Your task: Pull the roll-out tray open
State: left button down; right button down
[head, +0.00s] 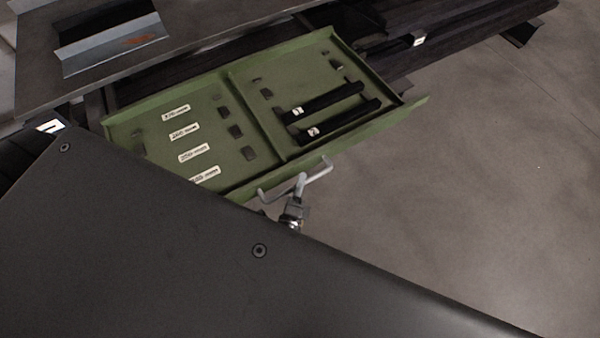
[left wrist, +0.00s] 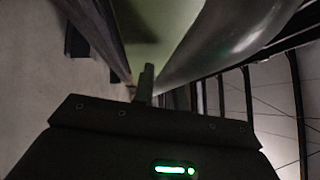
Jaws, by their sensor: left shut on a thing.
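The roll-out tray (head: 225,178) is a shallow green tray, standing out from under the dark bench in the head view. Its left section holds several white labels and small dark blocks, and its right section holds two black bars. A light grey bar handle (head: 322,171) sits at its front edge. My left gripper (head: 299,184) is shut on the handle. In the left wrist view the gripper (left wrist: 147,75) shows as a thin dark finger, with a green surface of the tray (left wrist: 160,35) beyond it. My right gripper is not in view.
The grey bench top (head: 200,25) with a bent metal sheet (head: 110,40) on it lies at the upper left. Dark rails (head: 460,35) run to the upper right. The floor (head: 500,170) to the right is clear. A dark panel hides the lower left.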

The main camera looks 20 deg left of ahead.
pick_arm(q)
jog(key=c, duration=1.4)
grip_release()
jog(key=b+v, duration=0.1)
jog(key=v, duration=1)
